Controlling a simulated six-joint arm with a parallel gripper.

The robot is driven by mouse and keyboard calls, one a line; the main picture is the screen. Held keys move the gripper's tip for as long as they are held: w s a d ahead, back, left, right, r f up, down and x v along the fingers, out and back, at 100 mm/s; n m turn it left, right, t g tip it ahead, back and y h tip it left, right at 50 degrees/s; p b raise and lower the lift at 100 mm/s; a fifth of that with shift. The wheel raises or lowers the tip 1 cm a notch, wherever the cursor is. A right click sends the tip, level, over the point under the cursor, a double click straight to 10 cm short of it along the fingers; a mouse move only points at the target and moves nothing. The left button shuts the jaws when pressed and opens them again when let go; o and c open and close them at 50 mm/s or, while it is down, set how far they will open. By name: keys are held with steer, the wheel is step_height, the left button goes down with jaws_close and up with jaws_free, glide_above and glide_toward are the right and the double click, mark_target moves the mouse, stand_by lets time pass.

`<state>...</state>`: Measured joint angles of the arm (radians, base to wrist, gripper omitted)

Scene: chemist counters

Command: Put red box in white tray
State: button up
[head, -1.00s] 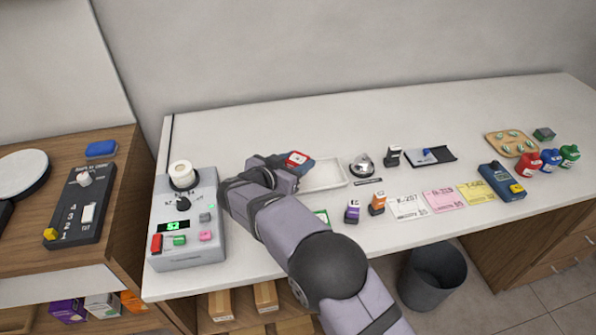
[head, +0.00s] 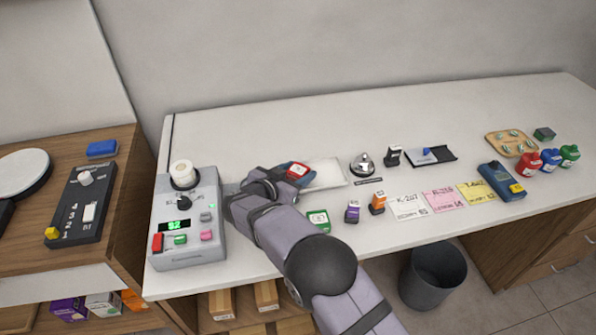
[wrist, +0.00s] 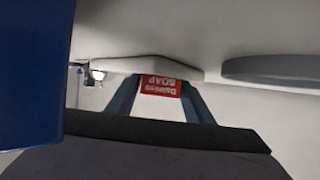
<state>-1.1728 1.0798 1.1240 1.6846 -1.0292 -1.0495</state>
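The red box (head: 298,170) is in my gripper (head: 302,175), over the left end of the white tray (head: 331,174) in the head view. In the wrist view my gripper's two dark blue fingers (wrist: 158,100) stand on either side of the red box (wrist: 160,86), which shows a red and white face with "SOAP" upside down. The tray's left part is hidden by the box and gripper. I cannot tell whether the box touches the tray.
A grey control device (head: 187,232) stands left of my arm. A green box (head: 318,220), purple bottle (head: 352,212) and orange bottle (head: 377,202) stand in front of the tray. A bell (head: 363,164) is right of it. The counter's back strip is clear.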

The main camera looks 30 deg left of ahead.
mark_target(295, 173)
steer(key=shift+r, duration=0.15)
steer(key=shift+s+r, duration=0.1)
steer(key=shift+s, duration=0.05)
steer(key=shift+b+v, duration=0.55)
steer(key=shift+v, duration=3.05)
